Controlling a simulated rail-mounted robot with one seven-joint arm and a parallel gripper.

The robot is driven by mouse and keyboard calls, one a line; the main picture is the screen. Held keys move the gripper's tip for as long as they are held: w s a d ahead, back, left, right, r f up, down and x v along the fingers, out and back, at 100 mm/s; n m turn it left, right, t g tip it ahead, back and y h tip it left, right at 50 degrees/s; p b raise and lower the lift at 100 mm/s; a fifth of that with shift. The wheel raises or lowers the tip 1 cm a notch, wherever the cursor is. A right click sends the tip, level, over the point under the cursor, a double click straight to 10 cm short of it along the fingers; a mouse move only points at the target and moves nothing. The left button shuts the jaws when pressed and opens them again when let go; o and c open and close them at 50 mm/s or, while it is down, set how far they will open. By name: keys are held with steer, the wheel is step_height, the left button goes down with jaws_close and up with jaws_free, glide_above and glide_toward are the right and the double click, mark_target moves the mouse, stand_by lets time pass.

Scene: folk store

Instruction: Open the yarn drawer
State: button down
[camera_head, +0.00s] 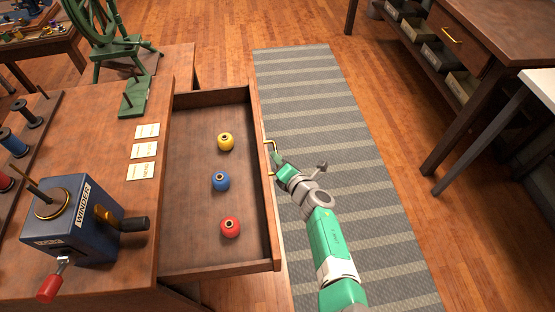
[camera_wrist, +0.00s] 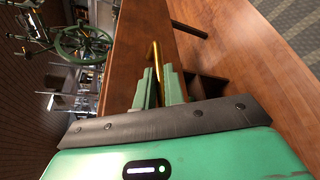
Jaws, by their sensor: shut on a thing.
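The yarn drawer (camera_head: 190,262) is pulled out from the wooden table in the head view, and its inside is in plain sight. Yellow (camera_head: 225,141), blue (camera_head: 220,181) and red (camera_head: 230,227) yarn balls sit in it in a row. A brass handle (camera_head: 269,143) is on the drawer's outer front. My gripper (camera_head: 275,160) is at this handle, shut on it. In the wrist view the green fingers (camera_wrist: 159,88) close around the brass handle (camera_wrist: 156,54) against the wooden front; the exact contact is partly hidden.
A blue winder (camera_head: 72,222) with a red-knobbed crank stands on the table (camera_head: 110,105), near several paper labels (camera_head: 143,150). A green spinning wheel (camera_head: 108,40) is behind. A striped rug (camera_head: 320,100) covers clear floor to the right. Another table (camera_head: 440,110) stands at far right.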

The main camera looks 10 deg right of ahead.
steer(key=c, duration=1.5)
jaws_free()
steer(key=p+v, duration=0.7)
steer(key=shift+s+d+r, duration=0.1)
steer(key=shift+s+d, duration=0.05)
steer(key=shift+s, duration=0.2)
